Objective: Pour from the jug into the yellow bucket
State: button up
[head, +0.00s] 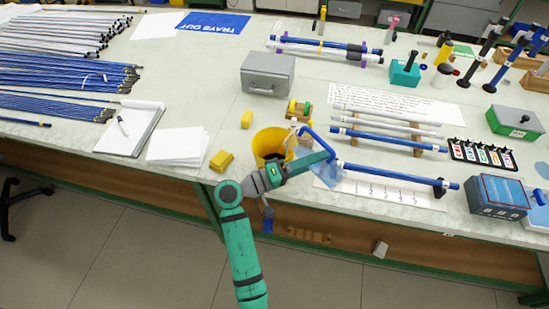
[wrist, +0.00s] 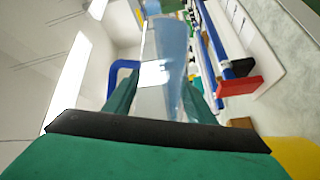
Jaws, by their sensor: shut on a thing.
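The yellow bucket (head: 267,145) stands upright near the front edge of the table, partly hidden by my arm. The jug (head: 328,176) is translucent pale blue with a blue handle, just right of the bucket in the head view. My gripper (head: 326,154) is shut on the jug and hides part of it. In the wrist view the jug (wrist: 165,55) lies between the two fingers, with its blue handle at the left. A yellow patch at the lower right there may be the bucket. I cannot tell the jug's exact tilt, and I see no stream.
Blue and grey rods on a wooden rack (head: 388,133) lie right of the jug.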

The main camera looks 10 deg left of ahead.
jog(key=shift+d+r, duration=0.15)
dwell(0.3)
jog(key=shift+w+r+n, duration=0.2)
jog(key=shift+n, duration=0.1)
dwell(0.4)
jog(key=shift+s, duration=0.1)
jog(key=shift+a+r, duration=0.15)
jog(key=shift+a, duration=0.05)
jog(key=shift+s+r+n, duration=0.15)
jog(key=shift+r+n, duration=0.05)
jog(key=shift+n, duration=0.1)
jog(key=shift+d, duration=0.1)
dwell(0.8)
jog(key=shift+w+r+n+t, duration=0.2)
jog(key=shift+r+n+t, duration=0.1)
jog(key=shift+n+t, duration=0.1)
